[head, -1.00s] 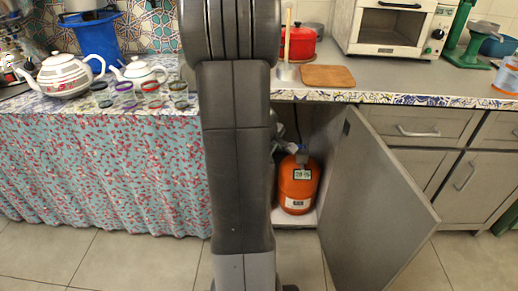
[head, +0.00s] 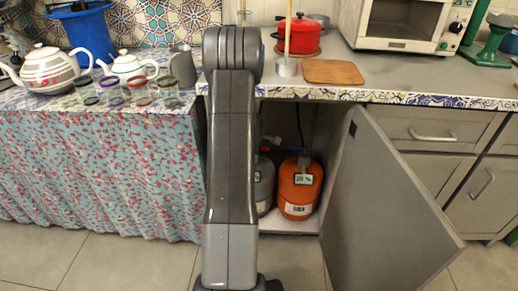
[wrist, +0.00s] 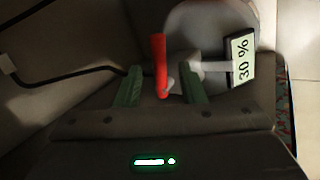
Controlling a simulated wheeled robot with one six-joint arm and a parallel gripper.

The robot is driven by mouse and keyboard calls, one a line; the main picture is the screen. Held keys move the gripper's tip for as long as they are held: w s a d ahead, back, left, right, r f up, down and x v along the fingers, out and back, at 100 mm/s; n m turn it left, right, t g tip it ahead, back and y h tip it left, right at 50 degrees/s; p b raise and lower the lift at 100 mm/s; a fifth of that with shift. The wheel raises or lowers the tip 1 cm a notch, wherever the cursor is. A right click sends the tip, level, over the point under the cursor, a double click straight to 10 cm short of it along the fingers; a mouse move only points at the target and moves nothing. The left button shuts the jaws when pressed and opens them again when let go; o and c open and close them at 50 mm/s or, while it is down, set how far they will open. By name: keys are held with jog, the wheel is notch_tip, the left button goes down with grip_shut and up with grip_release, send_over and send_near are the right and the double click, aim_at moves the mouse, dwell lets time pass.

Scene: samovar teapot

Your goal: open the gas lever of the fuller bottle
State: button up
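My gripper (wrist: 161,80) is open, its two green fingers apart. A red gas lever (wrist: 159,58) shows between the fingertips in the wrist view, pointing up the picture; I cannot tell whether a finger touches it. Its pale valve (wrist: 185,66) joins the grey bottle (wrist: 210,30), whose tag (wrist: 243,60) reads 30 %. In the head view the grey bottle (head: 264,187) stands in the cabinet, partly behind my arm. The orange bottle (head: 299,190) stands to its right, with a tag (head: 303,179) that seems to read 20 %. My gripper is hidden in the head view.
The open cabinet door (head: 375,205) bounds the right side. A black hose (wrist: 70,75) runs left of the fingers. The counter above holds a red pot (head: 298,38), a wooden board (head: 332,72) and a white oven (head: 400,25). Teapots and glasses stand left.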

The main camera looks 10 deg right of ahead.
jog(key=shift+w+d+f, duration=0.2)
jog(key=shift+w+f, duration=0.15)
jog(key=shift+f, duration=0.2)
grip_shut()
jog(key=shift+a, duration=0.1)
jog(key=shift+s+a+m+g+h+b, duration=0.15)
jog(key=shift+a+m+h+b, duration=0.1)
jog(key=shift+m, duration=0.35)
jog(key=shift+w+a+m+g+h+b, duration=0.15)
jog(key=shift+m+h+b, duration=0.1)
jog(key=shift+m, duration=0.35)
jog(key=shift+s+a+m+g+h, duration=0.15)
jog(key=shift+m+g+h, duration=0.15)
jog(key=shift+m, duration=0.25)
jog(key=shift+s+a+m+g+h, duration=0.1)
jog(key=shift+s+m+g+h, duration=0.15)
jog(key=shift+m, duration=0.3)
jog(key=shift+w, duration=0.1)
